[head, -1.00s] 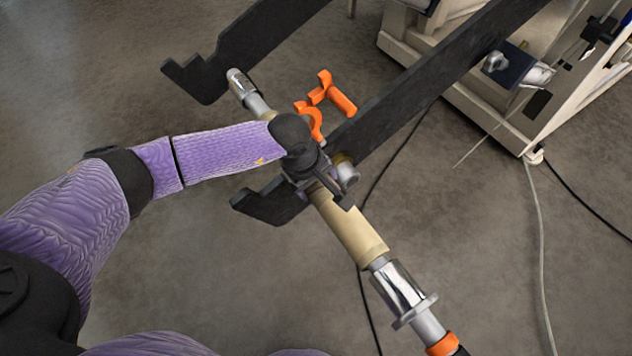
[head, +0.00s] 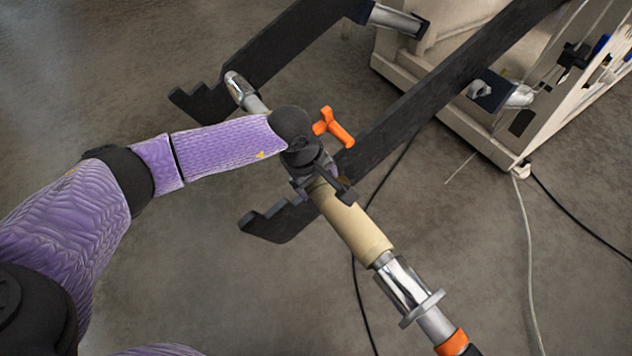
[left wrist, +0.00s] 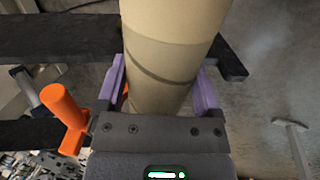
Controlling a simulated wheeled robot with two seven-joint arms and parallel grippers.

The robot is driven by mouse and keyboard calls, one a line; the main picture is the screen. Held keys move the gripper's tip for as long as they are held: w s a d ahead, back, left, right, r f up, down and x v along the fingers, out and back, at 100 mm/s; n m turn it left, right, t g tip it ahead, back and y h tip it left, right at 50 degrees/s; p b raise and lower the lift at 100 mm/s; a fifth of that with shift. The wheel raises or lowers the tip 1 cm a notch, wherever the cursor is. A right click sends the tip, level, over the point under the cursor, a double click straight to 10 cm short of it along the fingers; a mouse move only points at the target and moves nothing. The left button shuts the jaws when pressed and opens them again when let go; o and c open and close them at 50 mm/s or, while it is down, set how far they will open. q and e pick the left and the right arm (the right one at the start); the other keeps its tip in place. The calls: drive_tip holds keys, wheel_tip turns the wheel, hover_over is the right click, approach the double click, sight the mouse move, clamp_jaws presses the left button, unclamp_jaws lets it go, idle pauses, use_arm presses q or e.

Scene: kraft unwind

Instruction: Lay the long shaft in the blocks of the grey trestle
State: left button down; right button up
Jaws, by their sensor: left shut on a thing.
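The long shaft (head: 408,287) runs diagonally, with bright metal ends, a tan tubular middle and an orange collar (head: 453,343) near its lower right end. My left gripper (head: 322,187) is shut around its tan middle. In the left wrist view the tan tube (left wrist: 165,60) lies between the purple fingers (left wrist: 160,88). The shaft crosses two dark notched arms (head: 270,222); its upper left metal end (head: 238,88) is by the far arm's notched tip (head: 203,98). I cannot tell whether it touches them. I cannot make out the grey trestle. My right gripper is out of view.
An orange handle (head: 334,128) sits beside the near arm, close to my gripper; it also shows in the left wrist view (left wrist: 66,110). A cream machine frame (head: 480,130) stands at the upper right. Cables (head: 530,240) lie on the floor.

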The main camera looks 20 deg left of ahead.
use_arm(q)
drive_tip(key=shift+r+p, duration=0.5)
drive_tip(key=shift+r, duration=0.85)
